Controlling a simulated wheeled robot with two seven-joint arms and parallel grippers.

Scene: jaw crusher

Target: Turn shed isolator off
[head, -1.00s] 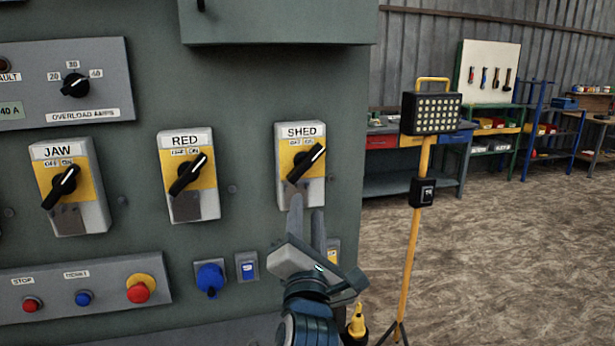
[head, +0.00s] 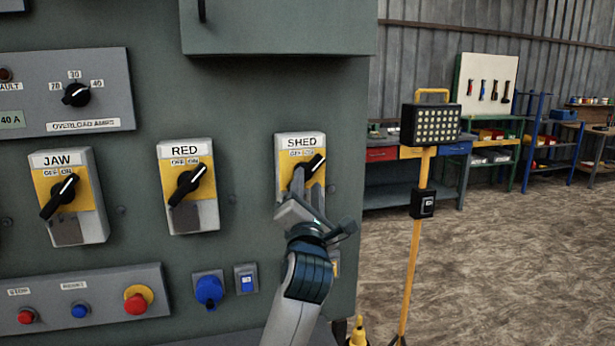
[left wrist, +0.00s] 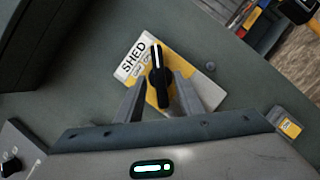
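The SHED isolator (head: 286,180) is a grey and yellow box at the right of the green panel, with a black rotary handle (head: 317,163) marked by a white line. The handle leans up and right, toward the ON label. In the left wrist view the handle (left wrist: 157,72) stands between the two fingers of my left gripper (left wrist: 160,90). The fingers are apart, one on each side of its lower part, with narrow gaps visible. In the head view my left gripper (head: 308,184) covers the lower part of the isolator. My right gripper is not in view.
The JAW isolator (head: 90,222) and RED isolator (head: 205,214) sit to the left. Below are a blue socket (head: 209,290), a small blue switch (head: 246,279) and a red stop button (head: 136,302). A yellow lamp stand (head: 415,240) stands right of the panel.

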